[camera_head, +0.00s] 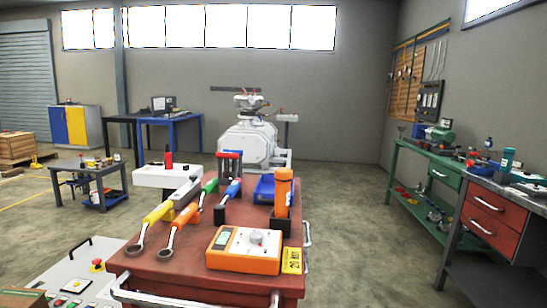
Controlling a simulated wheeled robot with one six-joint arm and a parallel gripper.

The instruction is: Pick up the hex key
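I cannot pick out a hex key for certain in this view. The red tool cart (190,278) stands close in front, with hand tools on its top. A yellow-handled ring wrench (158,213) and an orange-handled one (184,218) lie on it side by side, ring ends toward me. Beyond them are a green-handled tool (210,187) and a blue-handled tool (232,189) with a dark end. My gripper does not show in the picture.
An orange meter box (244,249) and an upright orange cylinder (283,193) stand on the cart's right part. A control panel (75,285) is at lower left. A green workbench (445,165) lines the right wall. The floor right of the cart is clear.

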